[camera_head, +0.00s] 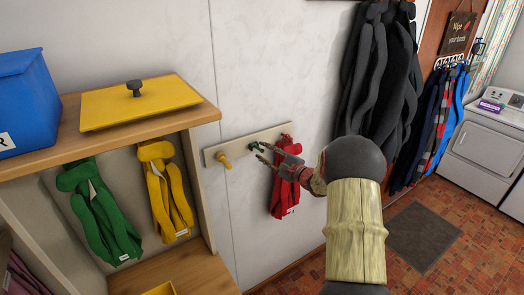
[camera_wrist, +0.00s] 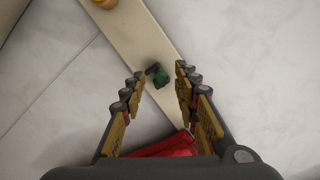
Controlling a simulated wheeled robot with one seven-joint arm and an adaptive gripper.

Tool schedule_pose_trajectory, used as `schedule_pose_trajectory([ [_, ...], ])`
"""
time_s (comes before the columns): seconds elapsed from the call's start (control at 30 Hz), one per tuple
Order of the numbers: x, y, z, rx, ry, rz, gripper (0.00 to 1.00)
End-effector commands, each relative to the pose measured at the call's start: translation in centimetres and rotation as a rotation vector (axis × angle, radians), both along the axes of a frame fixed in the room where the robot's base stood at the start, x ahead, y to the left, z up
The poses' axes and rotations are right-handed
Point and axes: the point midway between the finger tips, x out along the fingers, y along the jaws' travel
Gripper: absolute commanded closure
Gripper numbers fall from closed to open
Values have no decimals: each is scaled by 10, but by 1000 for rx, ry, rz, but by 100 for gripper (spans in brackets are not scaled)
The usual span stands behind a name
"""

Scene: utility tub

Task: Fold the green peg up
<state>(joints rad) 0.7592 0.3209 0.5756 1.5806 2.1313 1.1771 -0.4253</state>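The green peg (camera_head: 256,146) is on a pale wooden rail (camera_head: 240,147) fixed to the wall. In the wrist view the green peg (camera_wrist: 158,77) lies just past the fingertips, roughly between their lines, with a dark part at its upper left. My gripper (camera_head: 262,153) is open at the rail, close to the peg; it also shows in the wrist view (camera_wrist: 158,72) with a gap between the fingers and nothing held. I cannot tell from these views whether a finger touches the peg or exactly how the peg is tilted.
A yellow peg (camera_head: 224,159) sticks out at the rail's left. A red cloth (camera_head: 286,185) hangs at the rail's right, beside my gripper. A wooden shelf unit (camera_head: 205,113) with a yellow lid (camera_head: 140,102) stands left. Dark coats (camera_head: 378,75) hang right.

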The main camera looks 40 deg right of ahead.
Motion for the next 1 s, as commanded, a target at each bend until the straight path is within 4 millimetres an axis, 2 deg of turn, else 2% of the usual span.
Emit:
schedule_pose_trajectory([
  [0.17, 14, 3, -1, 1, 1, 1, 69],
  [0.47, 16, 2, -1, 1, 2, 0, 69],
  [1.0, 16, 2, 0, 1, 1, 1, 100],
])
